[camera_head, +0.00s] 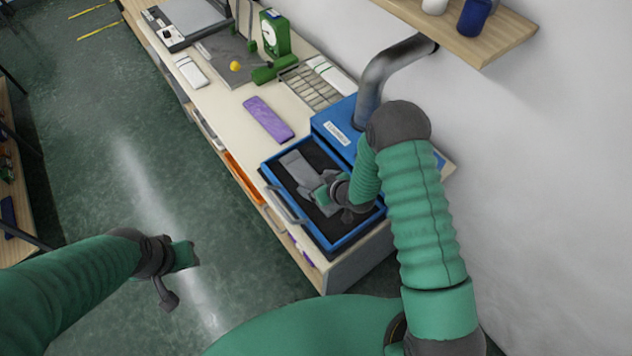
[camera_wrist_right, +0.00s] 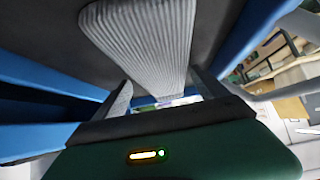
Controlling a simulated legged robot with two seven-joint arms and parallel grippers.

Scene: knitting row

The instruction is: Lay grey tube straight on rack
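The grey tube (camera_head: 295,168) is a flat, ribbed knitted piece on the dark bed of the blue-framed rack (camera_head: 272,178). In the right wrist view the tube (camera_wrist_right: 150,35) runs away from my right gripper and its near end narrows between the fingers. My right gripper (camera_head: 322,192) is over the rack at the tube's near end, partly hidden by its own wrist. In the wrist view its fingers (camera_wrist_right: 163,95) stand apart, with gaps beside the tube. Whether they touch the tube is unclear. My left gripper (camera_head: 178,278) is open and empty over the floor, left of the bench.
A blue machine (camera_head: 338,128) with a grey pipe (camera_head: 385,68) stands behind the rack. A metal handle (camera_head: 283,207) is on the rack's front. A purple piece (camera_head: 268,118), a wire grid and a green scale (camera_head: 274,34) lie farther along the bench. A wooden shelf (camera_head: 490,35) overhangs at upper right.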

